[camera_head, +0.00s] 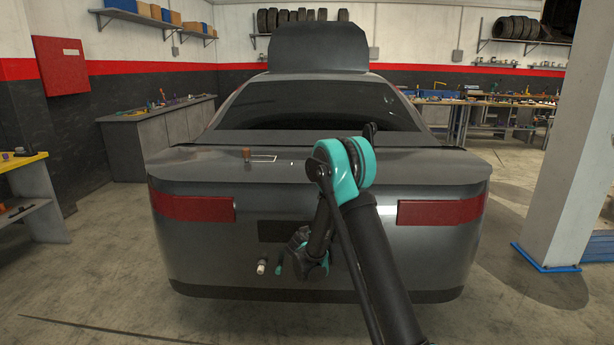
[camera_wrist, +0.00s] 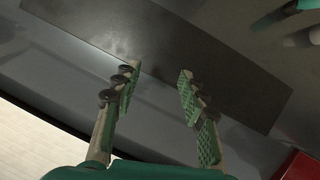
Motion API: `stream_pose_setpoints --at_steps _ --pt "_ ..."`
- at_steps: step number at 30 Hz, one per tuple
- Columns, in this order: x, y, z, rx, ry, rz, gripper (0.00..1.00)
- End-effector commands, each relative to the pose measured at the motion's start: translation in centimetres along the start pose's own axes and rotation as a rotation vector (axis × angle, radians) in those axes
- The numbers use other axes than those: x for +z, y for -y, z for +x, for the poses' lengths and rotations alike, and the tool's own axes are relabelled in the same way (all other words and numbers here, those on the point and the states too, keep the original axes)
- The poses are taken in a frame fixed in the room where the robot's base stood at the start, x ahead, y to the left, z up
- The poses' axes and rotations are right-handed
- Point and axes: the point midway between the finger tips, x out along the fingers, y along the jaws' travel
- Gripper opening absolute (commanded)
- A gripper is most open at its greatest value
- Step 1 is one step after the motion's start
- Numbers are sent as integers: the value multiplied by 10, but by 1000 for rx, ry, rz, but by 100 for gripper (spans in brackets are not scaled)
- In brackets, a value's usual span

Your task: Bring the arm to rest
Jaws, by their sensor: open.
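My arm reaches forward in the head view, with its dark links and teal joint in front of the rear of a grey car (camera_head: 330,180). Its lower end hangs low before the car's rear, left of the arm's main link; the fingers are hard to make out there. In the wrist view my gripper (camera_wrist: 158,75) is open, its two green-padded fingers apart with nothing between them. Beyond them lies a dark flat plate (camera_wrist: 215,72) on the car's rear. I cannot tell whether the fingers touch the car.
A small brown piece (camera_head: 246,155) stands on the trunk lid. A white pillar (camera_head: 568,170) stands at right, a yellow-topped bench (camera_head: 32,203) at left. A grey workbench (camera_head: 160,125) and a long bench (camera_head: 480,101) stand farther back. Floor left of the car is clear.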

Motion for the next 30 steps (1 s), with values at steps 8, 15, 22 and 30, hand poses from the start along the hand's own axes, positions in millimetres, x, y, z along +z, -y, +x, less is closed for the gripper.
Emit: stream_pose_setpoints --at_steps 8,15,22,30 --pt "5 -95 -64 30 182 28 42" --pt "30 -157 -133 19 336 51 42" --pt "68 -198 -207 -22 475 75 42" --pt "124 -222 -300 -105 620 106 42"
